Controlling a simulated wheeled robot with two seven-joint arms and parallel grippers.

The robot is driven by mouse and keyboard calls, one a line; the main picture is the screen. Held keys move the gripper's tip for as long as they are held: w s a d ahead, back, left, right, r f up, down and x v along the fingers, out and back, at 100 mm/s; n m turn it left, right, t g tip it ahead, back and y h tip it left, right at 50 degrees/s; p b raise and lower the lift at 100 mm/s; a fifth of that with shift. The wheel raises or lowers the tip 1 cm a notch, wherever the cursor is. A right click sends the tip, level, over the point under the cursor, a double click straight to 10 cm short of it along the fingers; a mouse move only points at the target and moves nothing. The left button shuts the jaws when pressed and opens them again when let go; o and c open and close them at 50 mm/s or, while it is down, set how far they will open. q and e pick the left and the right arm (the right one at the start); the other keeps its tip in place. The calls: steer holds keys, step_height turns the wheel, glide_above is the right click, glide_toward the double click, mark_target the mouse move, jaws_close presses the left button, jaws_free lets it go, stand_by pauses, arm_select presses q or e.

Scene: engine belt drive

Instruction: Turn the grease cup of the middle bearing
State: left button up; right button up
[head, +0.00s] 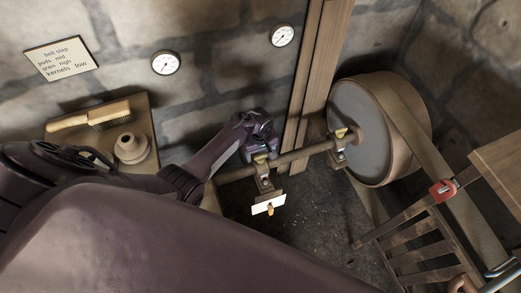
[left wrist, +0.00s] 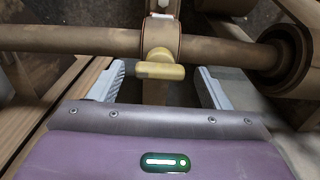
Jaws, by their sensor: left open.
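The middle bearing (head: 264,184) sits on the brown shaft (head: 300,155), with a white tag (head: 268,207) below it. In the left wrist view, its grease cup (left wrist: 160,70) is a yellow T-shaped handle with its bar lying crosswise. My left gripper (head: 262,152) is over the bearing and hides most of the cup in the head view. In the left wrist view, my left gripper (left wrist: 161,78) is open, with one grey finger on each side of the cup and gaps between. My right gripper is not in view.
Another bearing (head: 339,150) with a yellow cup stands to the right, beside a large pulley (head: 356,130) with a belt. A wooden post (head: 312,75) rises behind the shaft. A shelf (head: 149,160) holds a brush (head: 92,117). A slatted wooden frame (head: 415,250) stands at the lower right.

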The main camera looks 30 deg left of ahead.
arm_select(q)
steer(key=shift+c, duration=0.4)
steer(key=c, duration=0.9)
